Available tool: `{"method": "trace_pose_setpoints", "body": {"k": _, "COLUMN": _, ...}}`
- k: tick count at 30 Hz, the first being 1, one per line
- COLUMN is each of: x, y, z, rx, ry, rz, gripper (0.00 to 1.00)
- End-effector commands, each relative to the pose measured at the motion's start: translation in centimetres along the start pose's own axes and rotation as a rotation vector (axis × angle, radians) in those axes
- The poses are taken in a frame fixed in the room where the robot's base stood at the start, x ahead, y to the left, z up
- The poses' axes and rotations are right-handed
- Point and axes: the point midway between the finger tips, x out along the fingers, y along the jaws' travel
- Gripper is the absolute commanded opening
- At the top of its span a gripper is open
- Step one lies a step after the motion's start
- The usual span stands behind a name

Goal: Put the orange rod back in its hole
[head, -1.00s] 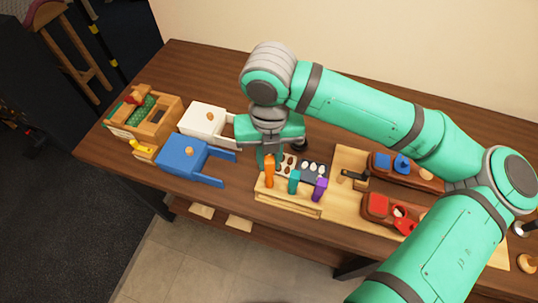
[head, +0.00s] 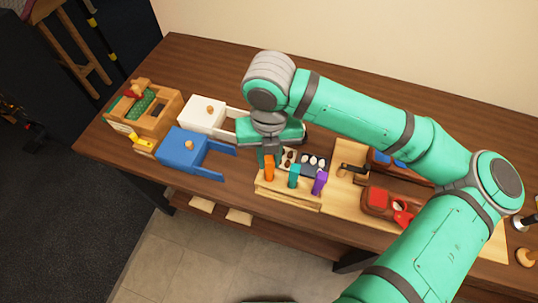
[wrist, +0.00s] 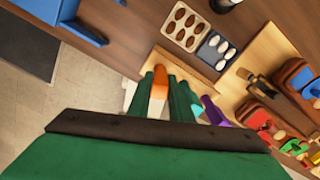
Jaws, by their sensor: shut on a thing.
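My gripper (head: 268,155) points down over the left end of a pale wooden rack (head: 288,199). It is shut on the orange rod (head: 269,170), which shows upright below the fingers. In the wrist view the orange rod (wrist: 159,82) sits between the two green fingers (wrist: 165,98). A teal rod (head: 293,177) and a purple rod (head: 319,182) stand in the rack to the right of the orange one. The orange rod's lower end is at the rack's left part. I cannot tell whether it is inside a hole, and the hole itself is hidden.
Trays with brown and white egg-shaped pieces (head: 313,163) lie just behind the rack. A blue open-drawer box (head: 183,150) and a white one (head: 203,113) stand to the left. A board with red pieces (head: 378,199) is to the right. My arm covers part of it.

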Motion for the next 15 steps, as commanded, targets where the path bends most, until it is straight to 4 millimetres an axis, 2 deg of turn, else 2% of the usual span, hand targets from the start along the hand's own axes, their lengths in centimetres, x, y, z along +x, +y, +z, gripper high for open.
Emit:
{"method": "trace_pose_setpoints", "body": {"k": 8, "x": 0.08, "y": 0.0, "z": -0.01, "rx": 0.0, "ry": 0.0, "rz": 0.0, "gripper": 0.0}}
{"method": "trace_pose_setpoints", "body": {"k": 9, "x": 0.08, "y": 0.0, "z": -0.01, "rx": 0.0, "ry": 0.0, "rz": 0.0, "gripper": 0.21}}
{"method": "trace_pose_setpoints", "body": {"k": 11, "x": 0.08, "y": 0.0, "z": -0.01, "rx": 0.0, "ry": 0.0, "rz": 0.0, "gripper": 0.35}}
{"method": "trace_pose_setpoints", "body": {"k": 12, "x": 0.08, "y": 0.01, "z": -0.01, "rx": 0.0, "ry": 0.0, "rz": 0.0, "gripper": 0.4}}
{"method": "trace_pose_setpoints", "body": {"k": 15, "x": 0.07, "y": 0.01, "z": -0.01, "rx": 0.0, "ry": 0.0, "rz": 0.0, "gripper": 0.4}}
